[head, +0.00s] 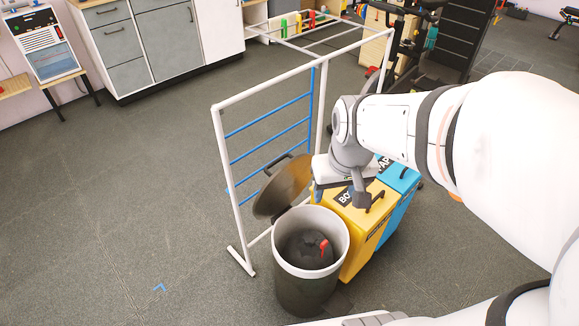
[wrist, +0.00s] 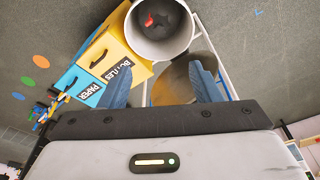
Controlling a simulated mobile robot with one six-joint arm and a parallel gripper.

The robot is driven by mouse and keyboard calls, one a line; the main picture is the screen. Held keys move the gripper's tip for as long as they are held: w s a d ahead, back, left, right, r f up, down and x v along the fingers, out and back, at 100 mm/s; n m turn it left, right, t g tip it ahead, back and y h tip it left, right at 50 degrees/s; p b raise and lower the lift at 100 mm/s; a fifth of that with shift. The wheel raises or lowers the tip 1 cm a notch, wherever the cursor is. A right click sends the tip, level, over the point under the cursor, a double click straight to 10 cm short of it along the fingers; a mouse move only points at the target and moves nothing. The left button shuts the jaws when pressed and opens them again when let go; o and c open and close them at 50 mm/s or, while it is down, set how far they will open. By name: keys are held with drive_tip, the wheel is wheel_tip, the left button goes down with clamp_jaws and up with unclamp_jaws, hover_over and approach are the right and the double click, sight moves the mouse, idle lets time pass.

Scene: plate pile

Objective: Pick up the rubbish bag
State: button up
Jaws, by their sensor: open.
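The rubbish bag (head: 308,250) is dark with a red tie on top. It sits down inside a round grey bin (head: 341,240) with a pale rim, and only its top shows. In the wrist view the bag's red tie (wrist: 149,21) shows inside the bin (wrist: 184,46) at the top of the picture. My gripper (head: 339,198) is above and behind the bin, near the yellow box, apart from the bag. In the wrist view my gripper (wrist: 159,70) has its two blue-grey fingers wide apart with nothing between them held.
A round brownish lid (head: 284,186) with a handle stands tilted behind the bin, by a white rail frame (head: 219,150) with blue bars. A yellow bottles box (head: 352,222) and a blue paper box (head: 399,178) stand right of the bin. The floor at left is clear.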

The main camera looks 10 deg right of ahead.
drive_tip(key=n+b, duration=0.1)
drive_tip(key=b, duration=1)
hover_over(310, 237)
drive_tip(key=s, duration=0.7)
wheel_tip(310, 237, down, 21)
drive_tip(key=shift+n+g, duration=0.4)
drive_tip(key=shift+n, duration=0.1)
drive_tip(key=w+f+b, duration=0.1)
drive_tip(key=f+b, duration=0.2)
drive_tip(key=f, duration=0.3)
drive_tip(key=w+f+b, duration=0.2)
drive_tip(key=f+b, duration=0.1)
drive_tip(key=f, duration=0.3)
drive_tip(key=w+f+b, duration=0.2)
drive_tip(key=f+b, duration=0.1)
drive_tip(key=f, duration=0.4)
drive_tip(key=shift+w+f, duration=0.1)
drive_tip(key=shift+w, duration=0.15)
drive_tip(key=f+b, duration=0.1)
drive_tip(key=f, duration=0.1)
drive_tip(key=w+f+b, duration=0.1)
drive_tip(key=f+b, duration=0.1)
drive_tip(key=f, duration=0.1)
drive_tip(key=shift+w+f, duration=0.3)
drive_tip(key=shift+c, duration=0.2)
clamp_jaws()
drive_tip(key=shift+r, duration=0.15)
